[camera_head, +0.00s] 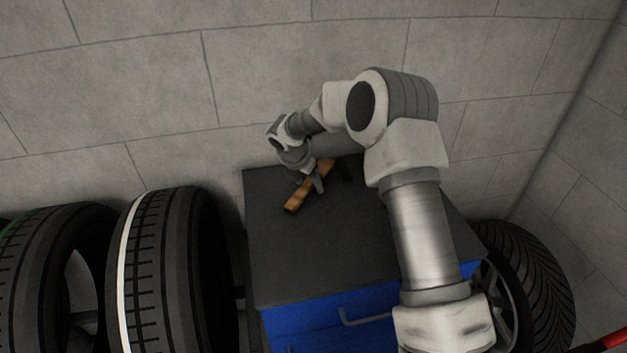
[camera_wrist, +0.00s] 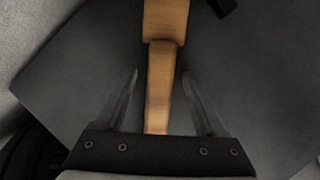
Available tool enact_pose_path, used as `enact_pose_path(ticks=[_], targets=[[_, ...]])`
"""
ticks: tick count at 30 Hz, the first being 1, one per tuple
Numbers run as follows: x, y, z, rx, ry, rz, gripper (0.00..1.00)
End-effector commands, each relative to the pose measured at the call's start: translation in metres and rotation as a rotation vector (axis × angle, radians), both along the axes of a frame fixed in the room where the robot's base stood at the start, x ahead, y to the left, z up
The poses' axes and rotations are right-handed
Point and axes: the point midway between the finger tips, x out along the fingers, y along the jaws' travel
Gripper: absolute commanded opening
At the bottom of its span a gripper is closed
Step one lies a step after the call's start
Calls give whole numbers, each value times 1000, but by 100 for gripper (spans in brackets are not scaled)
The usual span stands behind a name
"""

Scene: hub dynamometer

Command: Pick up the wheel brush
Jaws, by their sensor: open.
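The wheel brush (camera_head: 295,200) is a long wooden-coloured piece lying on the dark top of a blue cabinet, near its back left corner. In the wrist view the brush (camera_wrist: 165,28) runs from the top edge down between my fingers, wider at the top and narrower below. My gripper (camera_head: 312,183) is over the brush in the head view. In the wrist view my gripper (camera_wrist: 160,85) is open, with one finger on each side of the brush's narrow part and a gap on both sides. Part of the brush is hidden by my gripper and its base.
The cabinet top (camera_head: 300,265) is otherwise mostly bare. A small dark object (camera_wrist: 222,6) lies beside the brush's wide end. Tyres (camera_head: 170,270) stand to the left, and another tyre (camera_head: 535,280) is at the right. A block wall (camera_head: 270,75) rises close behind.

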Motion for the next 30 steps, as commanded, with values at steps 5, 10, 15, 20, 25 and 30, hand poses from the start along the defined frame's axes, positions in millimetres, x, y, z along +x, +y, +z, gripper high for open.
enact_pose_path(ticks=[5,10,15,20,25,30], targets=[[0,0,0,0,0,0,72],[0,0,-3,0,0,0,72],[0,0,-4,0,0,0,56],[0,0,-4,0,0,0,28],[0,0,-4,0,0,0,0],[0,0,-3,1,-1,0,0]])
